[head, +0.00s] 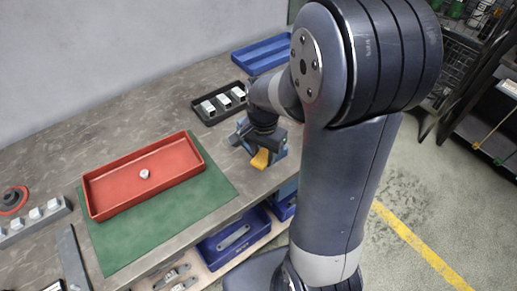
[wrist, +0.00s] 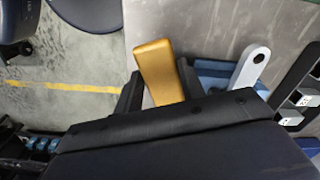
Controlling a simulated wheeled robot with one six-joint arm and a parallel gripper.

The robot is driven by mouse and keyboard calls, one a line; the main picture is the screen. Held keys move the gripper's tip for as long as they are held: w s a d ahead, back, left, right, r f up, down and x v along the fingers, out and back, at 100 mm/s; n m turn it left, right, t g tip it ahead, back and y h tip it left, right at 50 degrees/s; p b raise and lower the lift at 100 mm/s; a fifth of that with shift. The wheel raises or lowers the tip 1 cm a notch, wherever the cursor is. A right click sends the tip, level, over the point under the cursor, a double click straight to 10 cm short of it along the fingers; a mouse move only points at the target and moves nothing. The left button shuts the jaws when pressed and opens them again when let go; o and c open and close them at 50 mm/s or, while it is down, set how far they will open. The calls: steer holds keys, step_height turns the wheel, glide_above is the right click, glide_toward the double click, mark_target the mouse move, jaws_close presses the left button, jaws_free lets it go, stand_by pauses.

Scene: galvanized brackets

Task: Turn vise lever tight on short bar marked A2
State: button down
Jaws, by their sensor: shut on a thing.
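The vise is blue; in the head view its body (head: 238,136) stands near the table's right edge, partly covered by my arm. Its orange lever (head: 260,159) sticks out toward the front edge. In the wrist view the lever (wrist: 158,72) lies between the two dark fingers of my gripper (wrist: 160,88), which is shut on it. Part of the blue vise (wrist: 214,70) shows just right of the fingers. A light grey bar (wrist: 250,67) with a round hole at its end sticks out at the vise. No A2 mark is readable, and its clamped part is hidden.
A black tray (head: 207,118) with white blocks stands behind the vise, a blue tray (head: 262,52) farther back. A red tray (head: 105,207) holding a small metal piece lies on a green mat (head: 125,252) at left. Blue bins (head: 213,255) sit below the tabletop.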

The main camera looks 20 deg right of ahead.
steer(key=s+d+n, duration=0.2)
steer(key=d+n, duration=0.5)
steer(key=n, duration=0.6)
steer(key=shift+d+n, duration=0.25)
steer(key=shift+n, duration=0.05)
stand_by(0.4)
steer(key=c, duration=0.9)
jaws_free()
step_height(320, 180, up, 11)
steer(key=shift+s+f, duration=0.1)
